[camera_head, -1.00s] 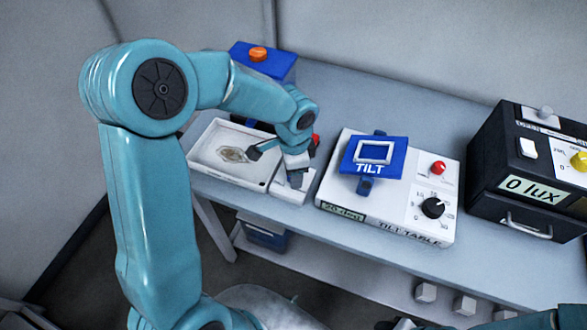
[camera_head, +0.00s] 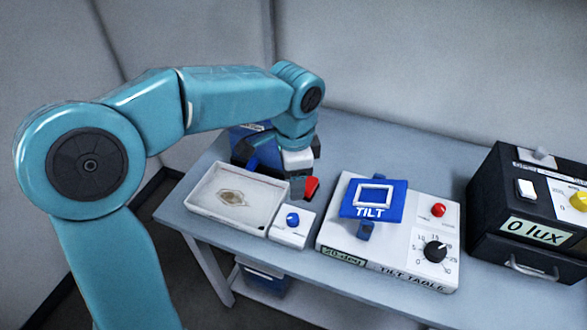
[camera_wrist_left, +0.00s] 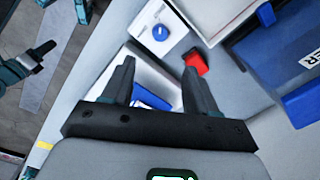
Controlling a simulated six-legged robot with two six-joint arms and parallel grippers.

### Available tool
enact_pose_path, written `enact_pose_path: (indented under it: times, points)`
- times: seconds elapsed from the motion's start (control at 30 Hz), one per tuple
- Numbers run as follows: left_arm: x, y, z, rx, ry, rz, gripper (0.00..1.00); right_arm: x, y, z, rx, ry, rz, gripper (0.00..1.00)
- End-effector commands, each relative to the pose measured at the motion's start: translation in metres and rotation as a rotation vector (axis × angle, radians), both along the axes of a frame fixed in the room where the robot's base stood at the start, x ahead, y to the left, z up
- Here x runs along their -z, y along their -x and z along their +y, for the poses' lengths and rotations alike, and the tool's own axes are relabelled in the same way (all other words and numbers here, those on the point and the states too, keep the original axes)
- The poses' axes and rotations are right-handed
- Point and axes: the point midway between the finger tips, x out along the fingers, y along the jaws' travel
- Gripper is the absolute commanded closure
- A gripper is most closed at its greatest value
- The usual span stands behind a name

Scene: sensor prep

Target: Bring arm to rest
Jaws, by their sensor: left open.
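My left arm (camera_head: 225,98) reaches in from the left and bends down at the wrist over the back of the table. Its gripper (camera_head: 300,177) is above the table, near the right back corner of a white tray (camera_head: 264,224) and close to a red part (camera_head: 312,187). In the left wrist view the gripper (camera_wrist_left: 160,75) has its two dark fingers spread, with no held object visible. A blue piece (camera_wrist_left: 150,98) shows behind the fingers there; I cannot tell whether it touches them. My right gripper cannot be made out.
A small white box with a blue knob (camera_head: 292,220) stands right of the tray. The white tilt table (camera_head: 335,240) carries a blue tilt plate (camera_head: 390,197). A black lux box (camera_head: 490,225) stands far right. A blue box (camera_head: 240,140) is partly hidden behind my gripper.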

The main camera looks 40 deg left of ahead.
Motion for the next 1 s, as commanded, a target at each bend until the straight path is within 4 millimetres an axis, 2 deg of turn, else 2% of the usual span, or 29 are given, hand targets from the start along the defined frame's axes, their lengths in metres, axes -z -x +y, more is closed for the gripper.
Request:
enact_pose_path:
  times: [0.1, 0.2, 1.0]
  points:
    - [-0.014, 0.0, 0.0, 0.001, -0.001, -0.002, 0.42, -0.001, 0.0, 0.0, 0.0, 0.0, 0.0, 0.57]
    - [-0.019, 0.0, -0.001, 0.001, 0.0, -0.001, 0.42, -0.001, 0.0, 0.0, 0.0, 0.0, 0.0, 0.57]
    - [-0.019, 0.003, 0.0, 0.0, 0.0, 0.0, 0.42, -0.001, 0.0, 0.0, 0.0, 0.0, 0.0, 0.57]
